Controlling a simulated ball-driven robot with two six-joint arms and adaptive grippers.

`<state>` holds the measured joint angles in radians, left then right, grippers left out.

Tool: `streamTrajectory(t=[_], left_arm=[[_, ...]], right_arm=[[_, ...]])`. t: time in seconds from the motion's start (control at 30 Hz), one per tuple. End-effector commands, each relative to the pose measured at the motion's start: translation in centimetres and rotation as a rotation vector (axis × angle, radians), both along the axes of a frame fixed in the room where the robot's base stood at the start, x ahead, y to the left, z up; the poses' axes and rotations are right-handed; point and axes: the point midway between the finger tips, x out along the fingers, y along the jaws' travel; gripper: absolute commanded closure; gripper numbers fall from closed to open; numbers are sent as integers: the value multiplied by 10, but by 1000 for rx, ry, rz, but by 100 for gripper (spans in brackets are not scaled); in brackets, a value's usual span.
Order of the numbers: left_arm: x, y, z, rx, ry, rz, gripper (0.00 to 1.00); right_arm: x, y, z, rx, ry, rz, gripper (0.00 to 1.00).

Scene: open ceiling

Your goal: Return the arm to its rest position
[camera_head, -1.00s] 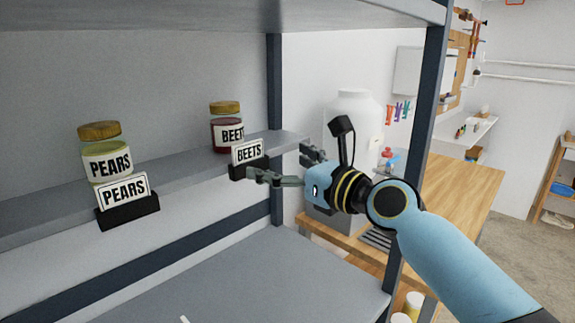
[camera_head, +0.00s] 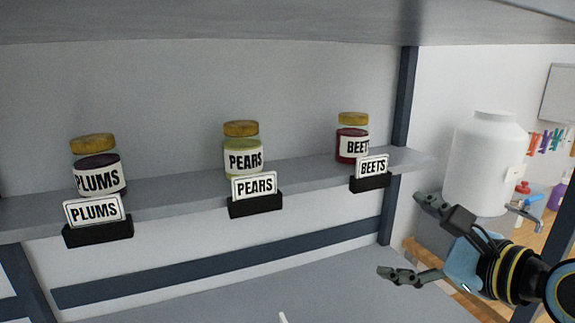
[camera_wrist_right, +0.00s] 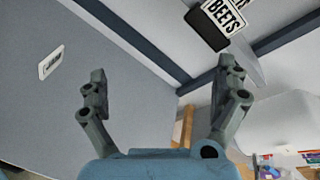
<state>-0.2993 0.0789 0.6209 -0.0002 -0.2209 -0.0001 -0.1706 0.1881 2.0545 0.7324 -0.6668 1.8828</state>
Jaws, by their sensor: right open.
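My right gripper (camera_head: 408,240) is open and empty at the lower right of the head view, in front of the shelf's right post. Its two spread fingers also show in the right wrist view (camera_wrist_right: 165,100), with nothing between them. The blue arm with black and yellow bands runs off the right edge. My left gripper is not in view.
Jars of plums (camera_head: 97,170), pears (camera_head: 243,150) and beets (camera_head: 352,140) stand on the shelf (camera_head: 180,200) behind matching label holders. A dark post (camera_head: 400,130) bounds it at right. A white dispenser (camera_head: 485,165) stands beyond. A small white card (camera_wrist_right: 51,62) lies on a grey surface.

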Motion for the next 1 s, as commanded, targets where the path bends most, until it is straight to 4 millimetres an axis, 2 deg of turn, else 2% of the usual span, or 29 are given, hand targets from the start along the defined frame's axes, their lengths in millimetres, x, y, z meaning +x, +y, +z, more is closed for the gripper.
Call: streamTrajectory(t=[0.03,0.1,0.2,0.3,0.4,0.6,0.77,0.8,1.0], left_arm=[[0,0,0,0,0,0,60],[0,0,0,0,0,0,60],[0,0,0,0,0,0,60],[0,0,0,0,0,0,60],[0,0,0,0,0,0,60],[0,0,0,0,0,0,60],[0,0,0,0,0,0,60],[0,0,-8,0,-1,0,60],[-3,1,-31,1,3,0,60]], right_arm=[[-21,3,-17,-202,2,72,1],[-51,4,-40,-516,-1,204,1],[-95,-4,-67,-920,5,426,1],[-134,-17,-84,-1226,16,647,1],[-166,-30,-94,-1437,29,846,1],[-220,-55,-102,-1704,55,1210,1],[-260,-74,-101,-1826,72,1496,1],[-253,-74,-125,-1815,75,1489,1],[-242,-80,-209,-1792,93,1501,1]])
